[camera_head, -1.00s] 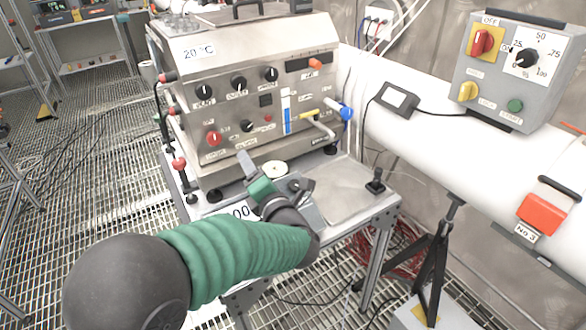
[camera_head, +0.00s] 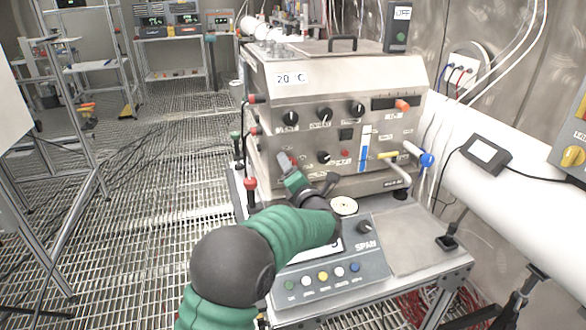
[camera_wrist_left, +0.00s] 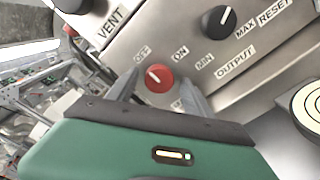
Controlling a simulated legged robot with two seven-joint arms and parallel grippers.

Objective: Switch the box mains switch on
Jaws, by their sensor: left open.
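The steel box (camera_head: 270,105) stands on a metal table, its front panel carrying several knobs. In the left wrist view a red round switch (camera_wrist_left: 158,78) has OFF printed at its upper left and ON at its upper right. Its white mark points up-left, toward OFF. My left gripper (camera_head: 287,162) is at the lower left of the panel and hides the red switch in the head view. In the left wrist view its two open fingers (camera_wrist_left: 159,88) lie on either side of the switch. I cannot tell whether they touch it. My right gripper is not in view.
A grey SPAN unit (camera_head: 372,262) with coloured buttons sits under my left arm. A yellow-handled valve (camera_head: 388,155) and blue knob (camera_head: 427,160) stick out at the panel's right. A red-topped post (camera_head: 250,184) stands left of the gripper. A white pipe (camera_head: 480,195) runs at right.

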